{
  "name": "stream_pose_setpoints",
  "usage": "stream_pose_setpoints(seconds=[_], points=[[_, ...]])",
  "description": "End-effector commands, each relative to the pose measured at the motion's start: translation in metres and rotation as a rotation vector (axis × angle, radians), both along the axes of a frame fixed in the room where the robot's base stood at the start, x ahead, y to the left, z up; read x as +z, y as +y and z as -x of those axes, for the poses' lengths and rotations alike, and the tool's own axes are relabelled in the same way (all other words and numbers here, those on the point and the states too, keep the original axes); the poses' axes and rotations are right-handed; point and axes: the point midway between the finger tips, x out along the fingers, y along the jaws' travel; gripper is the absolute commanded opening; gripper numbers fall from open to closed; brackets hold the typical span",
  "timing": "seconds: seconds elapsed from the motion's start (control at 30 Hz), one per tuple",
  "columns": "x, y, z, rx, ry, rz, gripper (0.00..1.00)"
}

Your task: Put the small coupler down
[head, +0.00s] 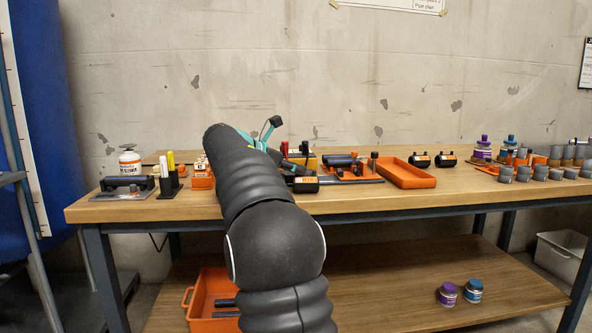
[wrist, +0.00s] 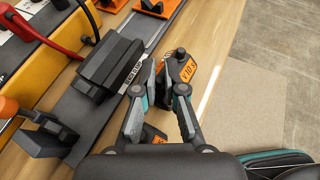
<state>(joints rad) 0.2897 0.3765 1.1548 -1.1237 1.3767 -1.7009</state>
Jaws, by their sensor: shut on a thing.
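In the wrist view my gripper (wrist: 165,78) is shut on a black piece with an orange label, the small coupler (wrist: 188,76). The fingers hide much of it. It is over or near the bench's front edge; I cannot tell whether it touches the wood. A dark block with a pale label (wrist: 108,68) sits on a grey rail just left of the fingers. In the head view my arm hides most of the gripper. A black labelled piece (head: 303,185) shows beside the arm; I cannot tell whether it is the held one.
The wooden bench (head: 420,198) has free room at its front right. An orange tray (head: 408,175) stands right of centre, with two black labelled couplers (head: 432,160) behind it. A yellow box (wrist: 55,60) lies beyond the rail. Bottles and grey cylinders fill the right end.

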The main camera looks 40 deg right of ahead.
Motion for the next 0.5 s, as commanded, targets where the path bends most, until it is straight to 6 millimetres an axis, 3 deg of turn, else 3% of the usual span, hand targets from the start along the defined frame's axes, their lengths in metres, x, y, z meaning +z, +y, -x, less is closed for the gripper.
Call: stream_pose_setpoints(seconds=[0.07,0.1,0.17,0.5], points=[[-0.0019,0.0,0.0001,0.0,0.0,0.0,0.0],[-0.0016,0.0,0.0001,0.0,-0.001,0.0,0.19],[-0.0016,0.0,0.0001,0.0,-0.001,0.0,0.34],[0.0,-0.0001,0.0001,0.0,0.0,0.0,0.34]])
